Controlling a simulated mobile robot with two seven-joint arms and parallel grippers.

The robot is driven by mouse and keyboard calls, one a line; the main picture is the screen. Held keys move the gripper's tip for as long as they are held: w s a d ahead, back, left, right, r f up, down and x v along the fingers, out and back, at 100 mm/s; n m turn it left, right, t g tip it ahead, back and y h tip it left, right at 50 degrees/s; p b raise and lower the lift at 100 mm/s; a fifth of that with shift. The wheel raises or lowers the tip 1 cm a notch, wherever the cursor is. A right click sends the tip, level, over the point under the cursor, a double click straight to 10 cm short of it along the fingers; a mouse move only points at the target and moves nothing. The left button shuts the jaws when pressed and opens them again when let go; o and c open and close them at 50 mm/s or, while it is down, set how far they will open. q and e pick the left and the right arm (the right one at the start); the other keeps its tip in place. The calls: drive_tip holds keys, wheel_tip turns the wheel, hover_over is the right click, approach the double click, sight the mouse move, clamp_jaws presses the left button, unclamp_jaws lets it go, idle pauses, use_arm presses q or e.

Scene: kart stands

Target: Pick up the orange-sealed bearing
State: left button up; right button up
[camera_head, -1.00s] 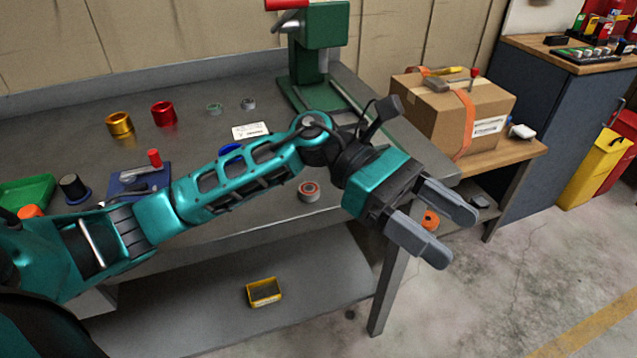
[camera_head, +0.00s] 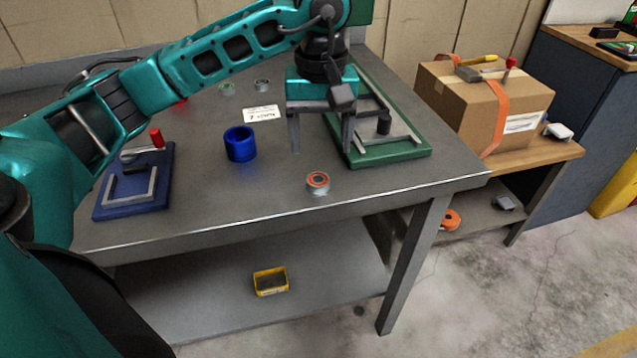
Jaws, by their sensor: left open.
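The orange-sealed bearing (camera_head: 318,183) is a small grey ring with an orange face. It lies on the grey workbench (camera_head: 400,186) near its front edge, with nothing touching it. My left gripper (camera_head: 320,150) points down above the bench, behind the bearing in the picture. Its two fingers are apart, with nothing between them, and it does not touch the bearing. My right gripper is not in view.
A blue ring (camera_head: 240,144) stands left of the gripper. A green press base (camera_head: 395,152) is close on its right. A blue clamp fixture (camera_head: 135,185) is at the left. A white label card (camera_head: 261,113), a green-sealed bearing (camera_head: 227,88) and a grey bearing (camera_head: 262,85) lie farther back.

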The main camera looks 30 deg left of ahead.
sight(318, 179)
use_arm(q)
drive_tip(key=f, duration=0.6)
drive_tip(key=shift+s+f, duration=0.4)
drive_tip(key=c, duration=1.2)
